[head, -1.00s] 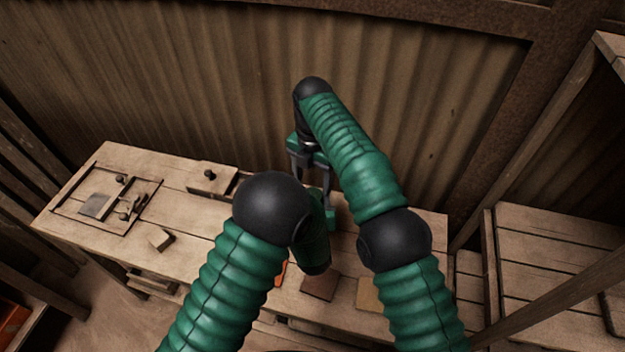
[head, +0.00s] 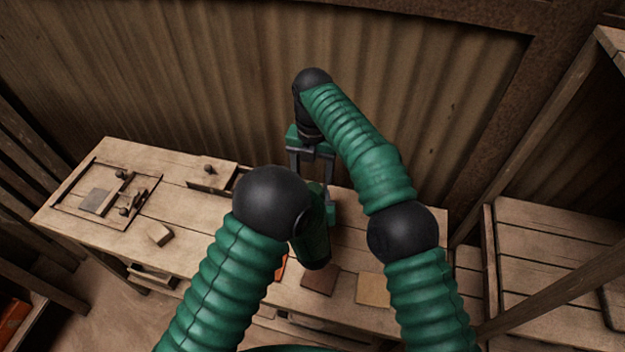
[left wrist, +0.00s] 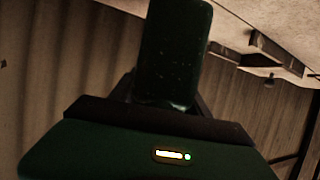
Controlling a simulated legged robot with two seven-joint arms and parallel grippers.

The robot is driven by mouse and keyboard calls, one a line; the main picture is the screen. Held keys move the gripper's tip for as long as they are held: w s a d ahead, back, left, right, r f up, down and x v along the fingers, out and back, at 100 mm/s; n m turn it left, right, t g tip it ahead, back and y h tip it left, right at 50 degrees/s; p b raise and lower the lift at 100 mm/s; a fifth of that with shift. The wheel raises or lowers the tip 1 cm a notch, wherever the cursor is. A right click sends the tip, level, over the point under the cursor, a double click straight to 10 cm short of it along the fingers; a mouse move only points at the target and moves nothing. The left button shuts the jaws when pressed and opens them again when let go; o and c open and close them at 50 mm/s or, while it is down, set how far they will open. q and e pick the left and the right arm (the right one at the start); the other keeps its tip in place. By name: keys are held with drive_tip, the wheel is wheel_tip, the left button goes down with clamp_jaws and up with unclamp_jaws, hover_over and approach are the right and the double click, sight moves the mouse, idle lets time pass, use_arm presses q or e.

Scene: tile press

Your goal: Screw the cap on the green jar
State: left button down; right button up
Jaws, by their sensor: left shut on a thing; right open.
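In the left wrist view a dark green cylinder, the green jar (left wrist: 172,55), stands out from between the fingers of my left gripper (left wrist: 165,98), which is shut on it. In the head view the left gripper is mostly hidden behind my left arm. My right gripper (head: 311,174) is open, with its fingers pointing down, above a small green part beside my left forearm. I cannot tell whether that part is the jar or my left gripper. I cannot make out the cap in either view.
The wooden bench (head: 190,228) carries a framed press area with a grey tile (head: 95,201), a small wooden block (head: 160,233), a knobbed drawer-like box (head: 212,178), a brown tile (head: 319,281) and a tan tile (head: 373,290). A corrugated wall (head: 200,80) stands close behind.

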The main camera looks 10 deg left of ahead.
wheel_tip(320, 180, down, 5)
drive_tip(key=shift+f, duration=0.15)
clamp_jaws()
drive_tip(key=m, duration=0.3)
drive_tip(key=shift+c, duration=0.4)
unclamp_jaws()
drive_tip(key=shift+o, duration=0.9)
